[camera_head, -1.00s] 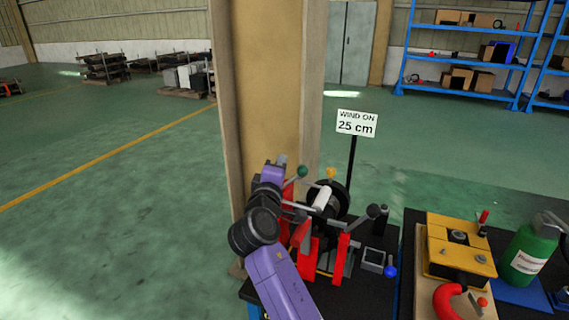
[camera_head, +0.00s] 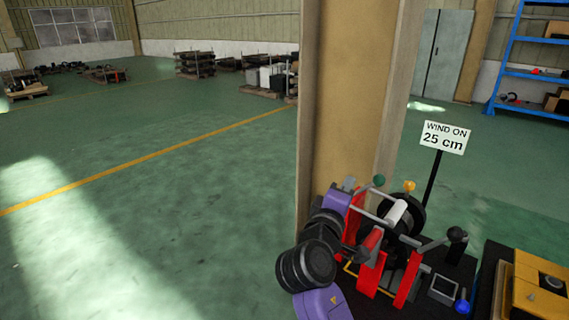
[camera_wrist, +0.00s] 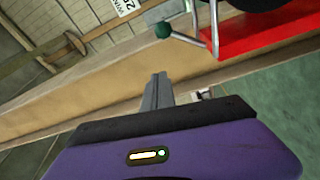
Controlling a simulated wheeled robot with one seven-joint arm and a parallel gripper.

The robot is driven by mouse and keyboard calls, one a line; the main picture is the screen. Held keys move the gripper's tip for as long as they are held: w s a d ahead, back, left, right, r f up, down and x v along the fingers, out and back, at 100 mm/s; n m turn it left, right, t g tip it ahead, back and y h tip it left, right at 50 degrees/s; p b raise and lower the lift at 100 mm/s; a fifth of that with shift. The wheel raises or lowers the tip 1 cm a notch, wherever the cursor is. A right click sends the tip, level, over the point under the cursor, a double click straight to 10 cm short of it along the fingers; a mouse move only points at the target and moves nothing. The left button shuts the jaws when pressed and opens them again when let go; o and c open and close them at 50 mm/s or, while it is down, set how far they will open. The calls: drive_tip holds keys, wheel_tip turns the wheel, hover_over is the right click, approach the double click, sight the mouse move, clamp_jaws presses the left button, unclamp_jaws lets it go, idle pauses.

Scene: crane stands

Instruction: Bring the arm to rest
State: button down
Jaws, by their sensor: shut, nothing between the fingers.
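My arm, purple and black, rises at the lower middle of the head view, in front of a red-framed winch stand (camera_head: 404,280). In the wrist view my gripper (camera_wrist: 160,77) is shut, its two grey fingers together with nothing between them. It points toward a tan pillar, and a green-knobbed lever (camera_wrist: 163,30) and a red stand part (camera_wrist: 265,35) are above and to the right of it. In the head view the gripper's tips are hard to make out beside the winch. The winch has a dark drum with a white roller.
The tall tan pillar (camera_head: 345,110) stands right behind my arm. A sign (camera_head: 445,138) reads "WIND ON 25 cm". Blue shelves (camera_head: 540,70) stand far back. The green floor at left is open.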

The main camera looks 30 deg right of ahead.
drive_tip(key=w+a+t+y, duration=0.3)
drive_tip(key=a+t+y, duration=0.1)
drive_tip(key=a+t, duration=0.25)
drive_tip(key=s+a+f+n+t+y, duration=0.1)
drive_tip(key=s+a+f+t+y, duration=0.2)
drive_tip(key=s+a+f+y, duration=0.6)
drive_tip(key=s+a+f+m+g+y, duration=0.1)
drive_tip(key=s+a+f+m, duration=0.1)
drive_tip(key=s, duration=0.9)
drive_tip(key=s+a+f+m+g, duration=0.1)
drive_tip(key=s+a+f+g, duration=0.1)
drive_tip(key=s, duration=0.9)
drive_tip(key=s+a+f+m+g+y, duration=0.1)
drive_tip(key=s+a+f+m, duration=0.1)
drive_tip(key=s, duration=0.9)
drive_tip(key=shift+s+a+f+m+y, duration=0.15)
drive_tip(key=shift+a+f+m+y, duration=0.15)
drive_tip(key=shift+f, duration=0.2)
